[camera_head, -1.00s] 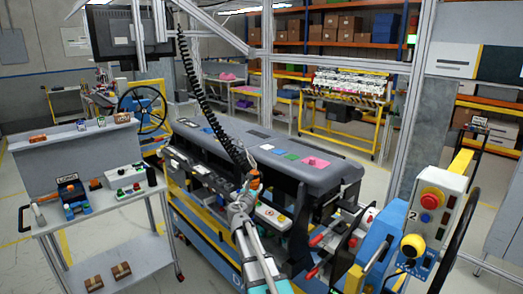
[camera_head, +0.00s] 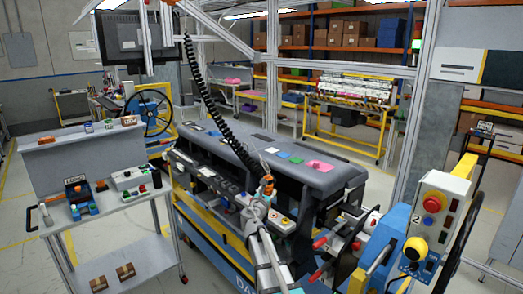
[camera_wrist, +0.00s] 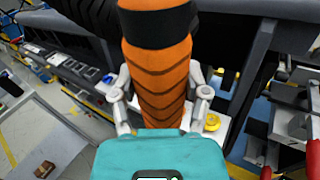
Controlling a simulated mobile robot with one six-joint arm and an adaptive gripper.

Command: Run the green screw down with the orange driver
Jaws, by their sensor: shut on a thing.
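The orange driver (camera_head: 267,184) hangs from a black coiled cable in front of the dashboard module (camera_head: 335,180). In the wrist view the driver (camera_wrist: 158,85) has an orange ribbed body with a black band above. My gripper (camera_head: 264,194) is shut on the driver's body. In the wrist view my gripper (camera_wrist: 160,98) has one grey finger on each side of it. The driver's tip is hidden in both views. I cannot make out the green screw in either view.
A grey cart (camera_head: 100,214) with small tools and boxes stands at the left. A control panel (camera_head: 438,212) with red and yellow buttons is at the right. Green (camera_head: 296,158) and pink (camera_head: 320,166) pads lie on the dashboard top. Red-handled clamps (camera_head: 322,242) are right of my arm.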

